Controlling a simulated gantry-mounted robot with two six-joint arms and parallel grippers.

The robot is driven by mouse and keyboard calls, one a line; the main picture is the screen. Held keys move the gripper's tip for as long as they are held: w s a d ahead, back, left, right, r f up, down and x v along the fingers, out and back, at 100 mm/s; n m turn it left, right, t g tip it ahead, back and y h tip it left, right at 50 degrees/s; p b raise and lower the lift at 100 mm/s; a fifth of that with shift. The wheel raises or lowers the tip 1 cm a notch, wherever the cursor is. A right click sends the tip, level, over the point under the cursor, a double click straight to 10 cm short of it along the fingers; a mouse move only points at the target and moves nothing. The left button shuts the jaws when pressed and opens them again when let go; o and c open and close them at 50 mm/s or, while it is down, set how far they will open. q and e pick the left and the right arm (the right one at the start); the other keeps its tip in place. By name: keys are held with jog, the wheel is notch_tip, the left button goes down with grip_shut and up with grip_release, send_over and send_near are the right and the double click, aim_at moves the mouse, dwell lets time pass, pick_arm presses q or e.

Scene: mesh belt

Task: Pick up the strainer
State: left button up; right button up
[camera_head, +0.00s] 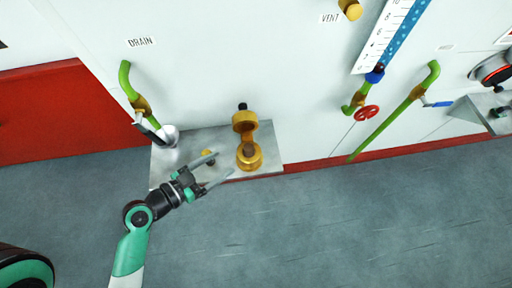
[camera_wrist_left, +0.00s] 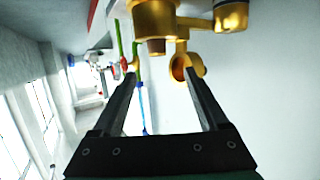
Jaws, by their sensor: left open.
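A brass fitting with two round ends, which I take to be the strainer (camera_head: 249,157), stands on the grey metal shelf (camera_head: 180,163) against the white wall. A small brass piece (camera_head: 208,153) lies to its left, partly behind a finger. My left gripper (camera_head: 223,166) is open and empty, just left of and in front of the brass fitting, its fingers pointing towards it. In the left wrist view, brass parts (camera_wrist_left: 155,22) show at the top, beyond the open fingers (camera_wrist_left: 160,75). I cannot tell whether any finger touches brass. My right gripper is out of view.
A green drain pipe (camera_head: 126,80) with a lever valve comes down at the shelf's left, above a shiny metal cup (camera_head: 169,135). Green pipes with a red handwheel (camera_head: 367,113) are on the wall to the right. The grey floor (camera_head: 350,225) in front is clear.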

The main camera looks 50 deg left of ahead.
aim_at(245, 151)
pick_arm(q)
jog(key=x, duration=0.6)
jog(key=shift+w, duration=0.3)
jog(key=shift+f+b+x, duration=0.15)
jog(key=shift+b+x, duration=0.05)
jog(key=shift+x, duration=1.2)
jog(key=shift+f+b+x, duration=0.15)
jog(key=shift+x, duration=1.2)
jog(key=shift+s+d, duration=0.15)
grip_shut()
